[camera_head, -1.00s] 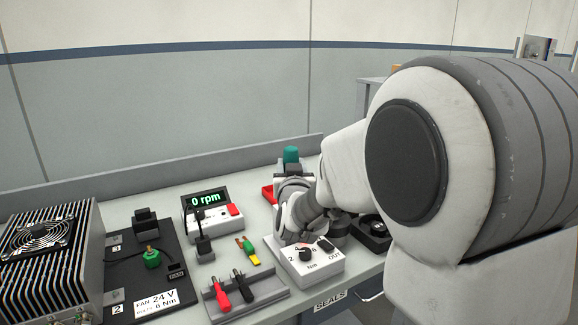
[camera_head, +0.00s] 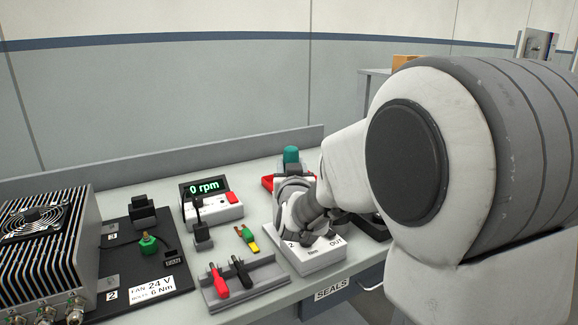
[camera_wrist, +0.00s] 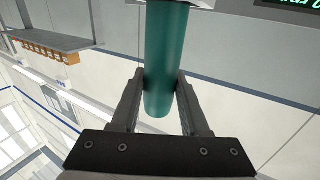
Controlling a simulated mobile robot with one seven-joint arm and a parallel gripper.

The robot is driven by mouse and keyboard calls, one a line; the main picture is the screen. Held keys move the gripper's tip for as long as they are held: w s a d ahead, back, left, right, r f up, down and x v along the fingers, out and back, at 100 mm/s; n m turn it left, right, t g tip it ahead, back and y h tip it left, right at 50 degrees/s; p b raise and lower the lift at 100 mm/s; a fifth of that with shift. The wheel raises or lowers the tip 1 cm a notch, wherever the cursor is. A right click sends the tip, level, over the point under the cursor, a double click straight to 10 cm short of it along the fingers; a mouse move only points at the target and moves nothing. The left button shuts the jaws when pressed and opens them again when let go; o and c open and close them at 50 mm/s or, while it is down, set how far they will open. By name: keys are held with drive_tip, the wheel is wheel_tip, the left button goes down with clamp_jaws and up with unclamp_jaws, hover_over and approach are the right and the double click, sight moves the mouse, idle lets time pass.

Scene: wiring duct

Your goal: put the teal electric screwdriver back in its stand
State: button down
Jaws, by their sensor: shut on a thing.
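The teal electric screwdriver (camera_wrist: 166,45) is between the two fingers of my gripper (camera_wrist: 159,76) in the wrist view. The fingers are shut on it, and its rounded end shows between them. Its other end runs out of the top of that view. In the head view the teal part (camera_head: 291,155) stands upright above my wrist, behind the white torque box; my arm hides most of my gripper and the tool's lower part. A black holder (camera_head: 374,228) is partly hidden behind my arm at the right; I cannot tell whether it is the stand.
The white torque box (camera_head: 318,260) is right under my wrist. A fan unit (camera_head: 45,240), a black board (camera_head: 150,270), an rpm meter (camera_head: 213,207) and a grey rack with red and black probes (camera_head: 245,283) fill the left. A red tray (camera_head: 267,183) is behind my gripper.

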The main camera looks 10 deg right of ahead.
drive_tip(key=shift+c, duration=1.6)
unclamp_jaws()
drive_tip(key=shift+s, duration=0.1)
drive_tip(key=s+a+b, duration=0.2)
drive_tip(key=s+b, duration=0.3)
drive_tip(key=s, duration=1.2)
drive_tip(key=shift+a, duration=0.2)
drive_tip(key=shift+a, duration=0.1)
